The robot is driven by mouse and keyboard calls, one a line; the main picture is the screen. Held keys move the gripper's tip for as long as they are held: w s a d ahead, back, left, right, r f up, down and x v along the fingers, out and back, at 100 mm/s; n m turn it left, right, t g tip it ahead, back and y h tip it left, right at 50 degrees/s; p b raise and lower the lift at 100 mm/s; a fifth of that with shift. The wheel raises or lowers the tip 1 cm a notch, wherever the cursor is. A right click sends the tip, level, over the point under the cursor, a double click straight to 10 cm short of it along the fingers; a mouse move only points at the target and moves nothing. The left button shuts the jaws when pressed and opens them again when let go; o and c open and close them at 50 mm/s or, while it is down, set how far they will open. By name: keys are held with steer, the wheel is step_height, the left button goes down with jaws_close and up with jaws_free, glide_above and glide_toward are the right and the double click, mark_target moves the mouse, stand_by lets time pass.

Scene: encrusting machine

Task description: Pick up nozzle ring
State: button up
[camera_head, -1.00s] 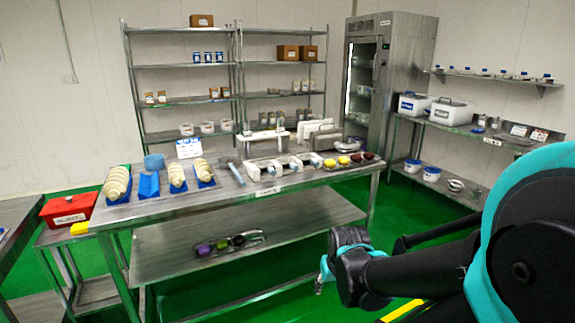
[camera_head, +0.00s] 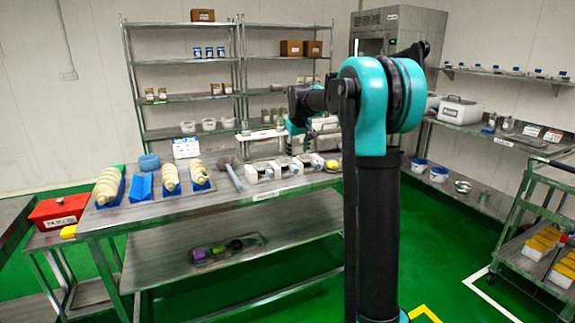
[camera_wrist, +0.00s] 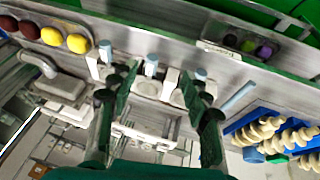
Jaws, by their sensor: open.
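My gripper (camera_wrist: 160,74) is open and empty in the wrist view, its two dark fingers apart above the steel worktable. Below and between the fingers are white blocks (camera_wrist: 146,88) with pale blue-grey cylinders (camera_wrist: 151,62). In the head view my gripper (camera_head: 298,128) is above the back of the table, near the white blocks (camera_head: 264,173), partly hidden by my arm. Cream ring-like stacks (camera_head: 107,186) sit in blue holders at the table's left; they show at the right in the wrist view (camera_wrist: 262,128). I cannot tell which item is the nozzle ring.
The steel table (camera_head: 225,207) has a lower shelf with a tray of coloured items (camera_head: 228,248). A grey-blue rod (camera_head: 234,177) and a blue round container (camera_head: 149,162) are on top. A red box (camera_head: 60,211) stands left, a cart (camera_head: 530,235) right.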

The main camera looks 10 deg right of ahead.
glide_toward(294, 167)
steer(key=x, duration=0.6)
steer(key=shift+x, duration=2.7)
steer(key=shift+s, duration=0.2)
jaws_close()
